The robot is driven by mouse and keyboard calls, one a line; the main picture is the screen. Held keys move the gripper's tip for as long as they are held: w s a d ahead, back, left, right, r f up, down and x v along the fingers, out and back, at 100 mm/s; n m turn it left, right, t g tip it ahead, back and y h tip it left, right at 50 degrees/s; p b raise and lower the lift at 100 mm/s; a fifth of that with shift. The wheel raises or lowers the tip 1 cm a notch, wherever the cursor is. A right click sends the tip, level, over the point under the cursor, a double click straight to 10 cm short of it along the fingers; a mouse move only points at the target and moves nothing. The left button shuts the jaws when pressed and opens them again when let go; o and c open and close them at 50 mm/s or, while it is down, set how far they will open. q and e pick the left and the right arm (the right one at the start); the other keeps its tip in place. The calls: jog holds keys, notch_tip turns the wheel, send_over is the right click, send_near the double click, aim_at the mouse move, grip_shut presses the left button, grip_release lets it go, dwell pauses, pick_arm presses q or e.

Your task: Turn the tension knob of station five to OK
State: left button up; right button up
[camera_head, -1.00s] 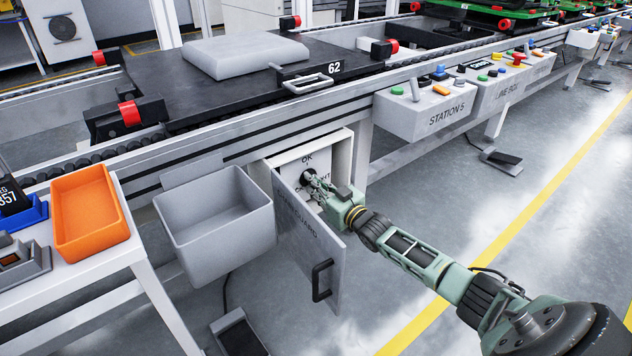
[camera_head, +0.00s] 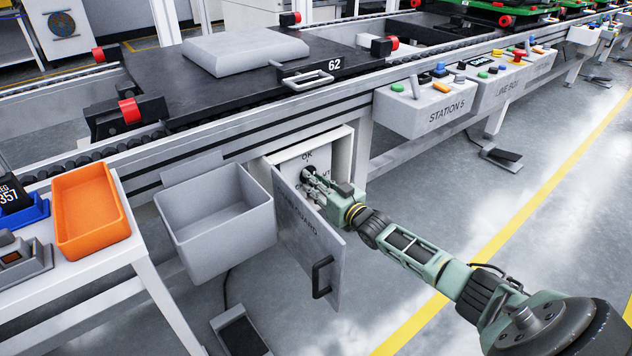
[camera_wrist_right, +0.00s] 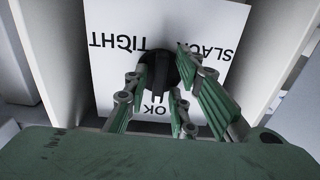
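The tension knob (camera_wrist_right: 157,72) is black and round, on a white panel (camera_wrist_right: 110,20) inside an open box under the conveyor. In the right wrist view the panel is upside down: OK is below the knob, TIGHT left, SLACK right. My left gripper is not in view.
The hinged guard door (camera_head: 310,240) stands open just left of my right gripper. A grey bin (camera_head: 215,225) and an orange bin (camera_head: 90,210) are further left. The STATION 5 button box (camera_head: 425,112) hangs at upper right. Open floor lies to the right.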

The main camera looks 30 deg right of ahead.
jog(key=shift+o, duration=0.2)
jog(key=s+d, duration=0.1)
jog(key=s, duration=1.1)
dwell(0.6)
